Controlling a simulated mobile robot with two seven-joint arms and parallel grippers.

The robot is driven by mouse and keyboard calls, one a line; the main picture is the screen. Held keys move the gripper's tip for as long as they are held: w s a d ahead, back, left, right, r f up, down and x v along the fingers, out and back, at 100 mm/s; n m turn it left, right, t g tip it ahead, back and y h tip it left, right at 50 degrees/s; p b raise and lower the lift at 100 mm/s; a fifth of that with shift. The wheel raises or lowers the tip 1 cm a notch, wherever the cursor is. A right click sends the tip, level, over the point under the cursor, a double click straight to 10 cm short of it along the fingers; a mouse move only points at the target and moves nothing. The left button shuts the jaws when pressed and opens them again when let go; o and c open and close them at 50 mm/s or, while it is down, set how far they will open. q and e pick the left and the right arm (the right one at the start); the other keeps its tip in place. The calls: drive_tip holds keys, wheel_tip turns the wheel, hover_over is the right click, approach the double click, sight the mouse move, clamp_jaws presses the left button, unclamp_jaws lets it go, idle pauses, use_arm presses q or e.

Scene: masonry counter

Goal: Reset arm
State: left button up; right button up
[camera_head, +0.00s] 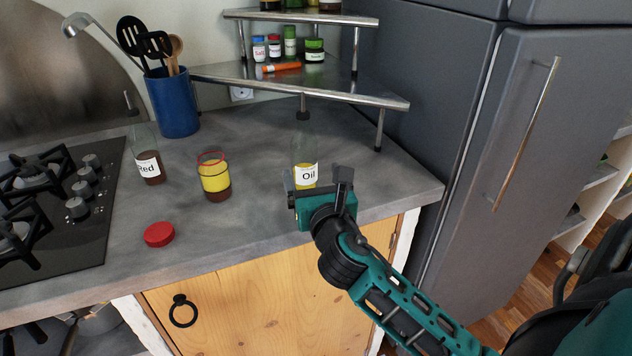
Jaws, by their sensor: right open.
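My right gripper (318,184) is in the head view, at the front edge of the grey counter (255,190). Its fingers are apart, in front of a clear oil bottle (305,162) with a white "Oil" label. The oil bottle stands upright on the counter, and the gripper covers its lower part. I cannot tell whether the fingers touch it. My left gripper is not in view.
An uncovered jar (215,182), a red lid (159,234) and a bottle labelled "Red" (149,166) are left of the gripper. A gas hob (90,235) is farther left. A corner shelf (300,85) with small jars stands behind; a grey fridge (450,130) is right.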

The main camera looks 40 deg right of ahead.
drive_tip(key=shift+v, duration=0.9)
drive_tip(key=s+a+f+m+g+y, duration=0.2)
drive_tip(key=s+f+m+g, duration=0.65)
drive_tip(key=m, duration=0.75)
drive_tip(key=s+a+f+m+g+y, duration=0.2)
drive_tip(key=s+a+f+m+y, duration=0.15)
drive_tip(key=s+m, duration=0.35)
drive_tip(key=s+a+f+m+g+y, duration=0.2)
drive_tip(key=s+a+f+m+g, duration=0.15)
drive_tip(key=s+m, duration=0.3)
drive_tip(key=w+a+f+t+y, duration=0.1)
drive_tip(key=w+a+f+t, duration=0.3)
drive_tip(key=w+f+t, duration=0.3)
drive_tip(key=shift+f+t, duration=0.6)
drive_tip(key=shift+f, duration=0.25)
